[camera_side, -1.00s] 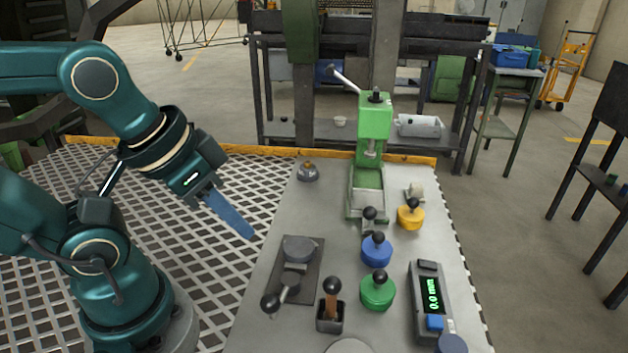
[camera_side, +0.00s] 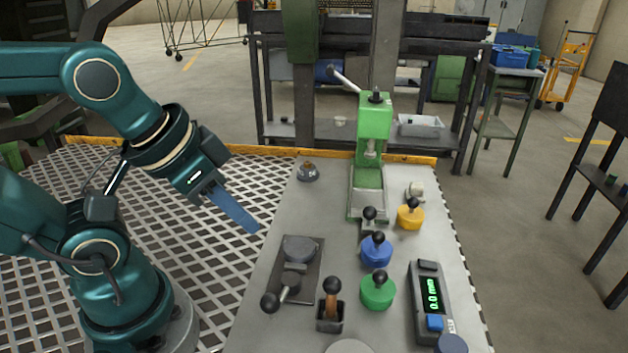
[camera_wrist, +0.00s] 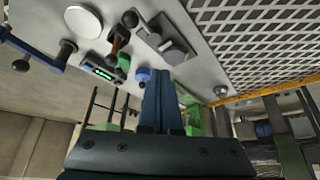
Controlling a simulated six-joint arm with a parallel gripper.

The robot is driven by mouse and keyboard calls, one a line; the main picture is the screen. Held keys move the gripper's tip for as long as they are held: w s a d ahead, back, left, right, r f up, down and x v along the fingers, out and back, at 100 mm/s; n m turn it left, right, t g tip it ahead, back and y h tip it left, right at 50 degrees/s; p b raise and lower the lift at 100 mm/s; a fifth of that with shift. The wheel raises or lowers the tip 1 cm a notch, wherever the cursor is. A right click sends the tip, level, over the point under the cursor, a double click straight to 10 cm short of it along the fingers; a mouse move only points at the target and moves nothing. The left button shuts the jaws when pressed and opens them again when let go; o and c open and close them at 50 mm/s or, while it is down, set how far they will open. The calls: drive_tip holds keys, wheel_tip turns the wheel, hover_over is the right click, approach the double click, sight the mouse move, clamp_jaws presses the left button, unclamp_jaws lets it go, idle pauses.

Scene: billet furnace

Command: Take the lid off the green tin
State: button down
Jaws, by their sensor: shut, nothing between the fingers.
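The green tin (camera_side: 377,293) stands on the grey bench in the side view. Its lid (camera_side: 379,278) with a black ball knob sits on top. In the wrist view a green tin (camera_wrist: 124,63) shows partly behind other things. My gripper (camera_side: 252,227) is shut and empty, pointing down to the right over the bench's left edge, well left of the tin and apart from it. Its blue fingers also show together in the wrist view (camera_wrist: 160,75).
A blue tin (camera_side: 376,250) and a yellow tin (camera_side: 410,216) stand behind the green one. A holder with a brown handle (camera_side: 330,312) is just left of it, a gauge (camera_side: 430,300) right. A green press (camera_side: 370,160) stands at the back, a clamp plate (camera_side: 297,268) nearer my gripper.

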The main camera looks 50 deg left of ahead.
unclamp_jaws()
drive_tip(key=w+d+r, duration=0.1)
drive_tip(key=w+r, duration=0.4)
drive_tip(key=m+g, duration=0.1)
drive_tip(key=g, duration=0.3)
approach(384, 271)
drive_tip(key=w+a, duration=0.1)
drive_tip(key=a, duration=0.2)
drive_tip(key=shift+m+g, duration=0.6)
drive_tip(key=shift+g, duration=0.2)
drive_tip(key=d+f, duration=0.1)
drive_tip(key=f, duration=0.2)
drive_tip(key=d+f, duration=0.1)
drive_tip(key=f, duration=0.1)
drive_tip(key=shift+w+d+f, duration=0.1)
drive_tip(key=shift+w+d, duration=0.2)
drive_tip(key=shift+d, duration=0.05)
drive_tip(key=shift+s+d+f, duration=0.1)
drive_tip(key=shift+f, duration=2.6)
